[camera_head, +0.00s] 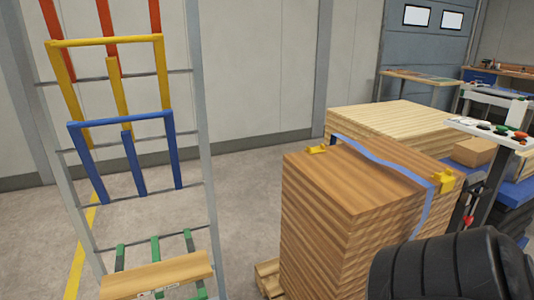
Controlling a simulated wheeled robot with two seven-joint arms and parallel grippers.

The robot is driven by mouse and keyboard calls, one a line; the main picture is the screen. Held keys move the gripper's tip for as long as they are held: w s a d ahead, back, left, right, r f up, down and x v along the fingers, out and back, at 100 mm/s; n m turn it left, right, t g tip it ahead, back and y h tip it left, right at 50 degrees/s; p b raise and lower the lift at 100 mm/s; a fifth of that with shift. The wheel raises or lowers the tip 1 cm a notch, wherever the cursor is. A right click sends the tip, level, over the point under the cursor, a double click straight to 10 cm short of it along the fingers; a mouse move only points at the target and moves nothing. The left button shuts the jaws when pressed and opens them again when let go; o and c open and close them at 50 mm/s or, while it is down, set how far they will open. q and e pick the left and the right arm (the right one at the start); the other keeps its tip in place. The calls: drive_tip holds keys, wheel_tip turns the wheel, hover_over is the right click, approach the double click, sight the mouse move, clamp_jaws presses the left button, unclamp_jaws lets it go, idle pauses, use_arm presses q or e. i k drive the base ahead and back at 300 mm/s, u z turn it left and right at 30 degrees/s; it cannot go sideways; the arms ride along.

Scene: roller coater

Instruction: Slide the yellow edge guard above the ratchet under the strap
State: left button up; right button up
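A stack of wooden boards (345,195) stands right of centre. A blue strap (385,165) crosses its top, looking wavy and loose, and hangs down over the near right edge. One yellow edge guard (446,181) sits at the right top edge, just right of the strap; whether it touches the strap is unclear. Another yellow edge guard (317,149) lies at the far left edge, left of the strap. A small dark and red part (468,217) shows beside the stack's right side; I cannot tell if it is the ratchet. Neither gripper is in view.
A black ribbed arm part of mine covers the lower right. A lighter board stack (400,124) stands behind. A control panel (492,130) with buttons is at right. A ladder-like rack (125,120) with coloured bars stands left. The floor between is clear.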

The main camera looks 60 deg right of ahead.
sight(448, 182)
drive_tip(key=z, duration=2.95)
drive_tip(key=k, duration=0.65)
drive_tip(key=z, duration=0.55)
drive_tip(key=i, duration=0.7)
drive_tip(key=z, duration=0.5)
drive_tip(key=i, duration=0.95)
drive_tip(key=u, duration=0.95)
drive_tip(key=i, duration=0.6)
drive_tip(key=u, duration=0.5)
